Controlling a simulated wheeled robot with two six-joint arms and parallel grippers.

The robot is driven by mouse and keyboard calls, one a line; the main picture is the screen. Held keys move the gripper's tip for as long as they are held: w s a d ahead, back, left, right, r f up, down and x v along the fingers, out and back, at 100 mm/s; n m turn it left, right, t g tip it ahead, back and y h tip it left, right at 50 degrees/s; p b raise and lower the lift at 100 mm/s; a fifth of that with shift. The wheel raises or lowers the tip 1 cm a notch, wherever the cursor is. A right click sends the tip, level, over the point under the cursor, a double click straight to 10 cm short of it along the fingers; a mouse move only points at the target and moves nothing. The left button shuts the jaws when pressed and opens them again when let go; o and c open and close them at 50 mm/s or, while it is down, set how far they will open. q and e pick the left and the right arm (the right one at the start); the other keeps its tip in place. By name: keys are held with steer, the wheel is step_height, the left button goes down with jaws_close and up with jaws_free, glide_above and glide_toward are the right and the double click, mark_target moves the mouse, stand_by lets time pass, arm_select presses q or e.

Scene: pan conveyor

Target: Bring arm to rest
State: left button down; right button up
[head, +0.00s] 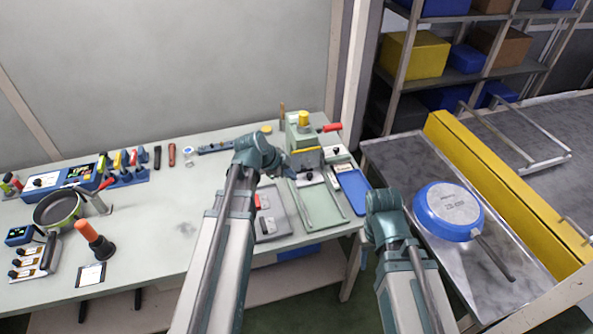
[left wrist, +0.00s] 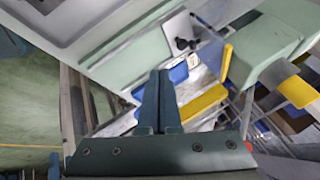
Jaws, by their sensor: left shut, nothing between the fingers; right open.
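My left arm reaches up over the workbench in the head view, and its far end lies over the green-and-grey fixture area. The left gripper (left wrist: 159,78) shows in the left wrist view with its two dark teal fingers together and nothing between them. My right arm stands at the right of the bench in the head view, beside the metal table. The right gripper is hidden or outside both views.
The workbench (head: 150,240) holds a small pan (head: 58,209), an orange-handled tool (head: 95,240) and a blue tray (head: 353,190). A blue pan (head: 448,211) lies upside down on the metal table (head: 400,158), beside a yellow rail (head: 500,185). Shelves with boxes (head: 413,55) stand behind.

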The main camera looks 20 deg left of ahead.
arm_select(q)
steer(key=shift+s+a+r, duration=0.1)
steer(key=shift+s+r, duration=0.05)
steer(key=shift+r, duration=0.05)
arm_select(e)
steer(key=shift+r, duration=0.25)
arm_select(q)
steer(key=s+d+f+n+g+y, duration=0.1)
steer(key=s+d+n+g+y, duration=0.1)
steer(key=s+d+n, duration=0.4)
steer(key=s+d+f+n+g+y, duration=0.2)
steer(key=s+d+n+g+y, duration=0.1)
steer(key=s+d, duration=0.7)
steer(key=s+n+g, duration=0.1)
steer(key=s+n, duration=0.1)
steer(key=s, duration=0.1)
steer(key=shift+s+d+f+n, duration=0.15)
steer(key=shift+d+f+n, duration=0.15)
steer(key=shift+n, duration=0.1)
